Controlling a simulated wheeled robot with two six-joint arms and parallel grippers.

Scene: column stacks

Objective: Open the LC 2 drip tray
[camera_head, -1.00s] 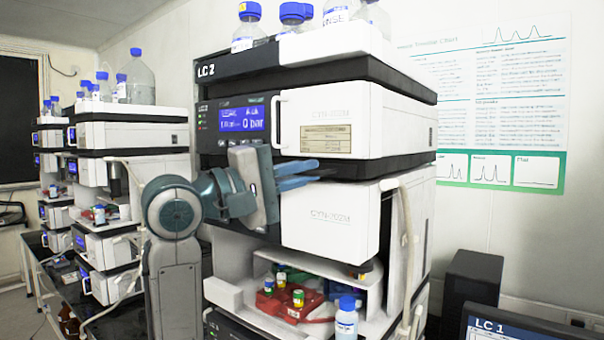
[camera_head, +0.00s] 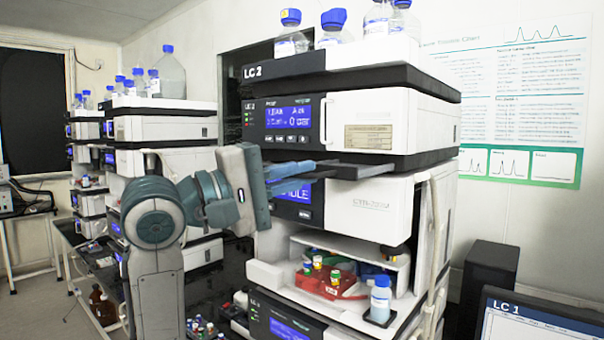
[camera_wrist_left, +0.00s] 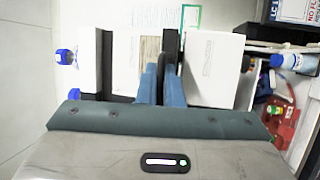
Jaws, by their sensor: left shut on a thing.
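The LC 2 stack (camera_head: 285,72) stands in the middle of the head view. Its drip tray (camera_head: 352,171) is a thin dark grey slab, standing out of the black gap between the upper module and the module below. My left gripper (camera_head: 312,169), with blue fingers, is shut on the tray's front end, in front of the stack. In the left wrist view, the fingers (camera_wrist_left: 161,82) lie either side of the dark tray (camera_wrist_left: 170,48). The fingers hide the tray's front edge. My right gripper is not in view.
Blue-capped bottles (camera_head: 335,27) stand on top of the stack. Below are a red vial rack (camera_head: 330,285) and a blue-capped bottle (camera_head: 380,300) on a small ledge. A monitor (camera_head: 545,318) is at lower right. Other stacks (camera_head: 165,130) stand at left.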

